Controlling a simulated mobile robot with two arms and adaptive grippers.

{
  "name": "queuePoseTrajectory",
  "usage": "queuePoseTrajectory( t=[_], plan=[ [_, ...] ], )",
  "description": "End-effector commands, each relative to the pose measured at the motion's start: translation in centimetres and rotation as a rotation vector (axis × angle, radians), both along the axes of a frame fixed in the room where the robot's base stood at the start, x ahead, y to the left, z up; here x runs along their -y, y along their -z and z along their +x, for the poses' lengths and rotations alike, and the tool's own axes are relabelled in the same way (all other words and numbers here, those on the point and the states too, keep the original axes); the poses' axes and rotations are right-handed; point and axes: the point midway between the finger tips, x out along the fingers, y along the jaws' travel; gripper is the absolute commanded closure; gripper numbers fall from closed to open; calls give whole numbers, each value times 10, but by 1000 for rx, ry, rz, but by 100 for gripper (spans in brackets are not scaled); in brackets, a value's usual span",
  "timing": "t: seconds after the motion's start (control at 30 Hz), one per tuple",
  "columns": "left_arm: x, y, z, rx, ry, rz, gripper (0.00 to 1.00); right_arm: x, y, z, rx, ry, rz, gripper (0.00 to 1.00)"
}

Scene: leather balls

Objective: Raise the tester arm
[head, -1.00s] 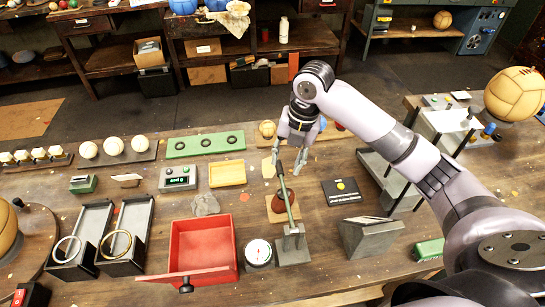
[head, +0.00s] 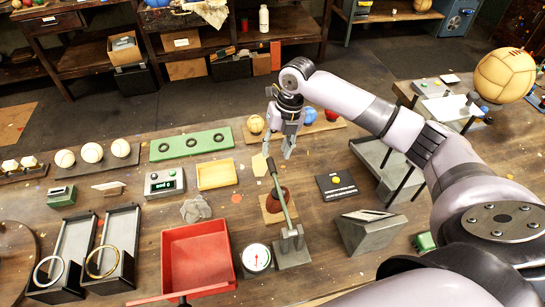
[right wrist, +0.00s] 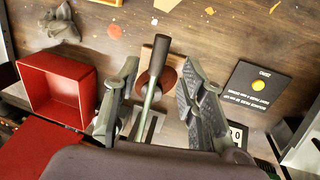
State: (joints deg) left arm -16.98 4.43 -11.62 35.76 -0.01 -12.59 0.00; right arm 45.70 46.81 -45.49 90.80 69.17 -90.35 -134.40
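The tester arm (head: 281,198) is a thin lever with a dark grip, rising tilted from a grey metal base (head: 292,252). A dark red-brown object (head: 269,204) on a wooden block sits beside and partly behind the lever. My right gripper (head: 277,156) is open at the lever's upper end, fingers pointing down. In the right wrist view the lever's dark grip (right wrist: 160,58) shows between the two spread fingers (right wrist: 155,95), with a visible gap on each side. Contact is not seen. My left gripper is not in view.
A red open box (head: 200,258) and a round white gauge (head: 256,258) stand left of the tester base. A grey wedge stand (head: 368,232) and a black card (head: 342,187) lie right of it. A ball rack (head: 325,131) is behind.

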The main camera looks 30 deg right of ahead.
Motion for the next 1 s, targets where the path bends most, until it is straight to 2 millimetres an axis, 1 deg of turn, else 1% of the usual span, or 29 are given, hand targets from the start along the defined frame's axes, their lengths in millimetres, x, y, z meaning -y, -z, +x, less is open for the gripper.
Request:
queuePoseTrajectory(
  t=[0.03,0.1,0.2,0.33,0.5,0.7,1.0],
  plan=[
    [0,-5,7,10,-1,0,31,-2,9,0,-4,1,0,62],
    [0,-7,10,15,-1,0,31,-5,22,0,-4,0,1,62],
    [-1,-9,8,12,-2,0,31,-7,36,2,-1,1,0,62],
    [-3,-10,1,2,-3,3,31,-10,49,2,-1,1,0,62],
    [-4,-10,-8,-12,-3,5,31,-10,54,3,1,0,-1,62],
    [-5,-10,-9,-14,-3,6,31,-10,54,3,1,0,-1,62],
    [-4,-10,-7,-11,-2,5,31,-10,54,3,1,0,-1,82]
  ],
)
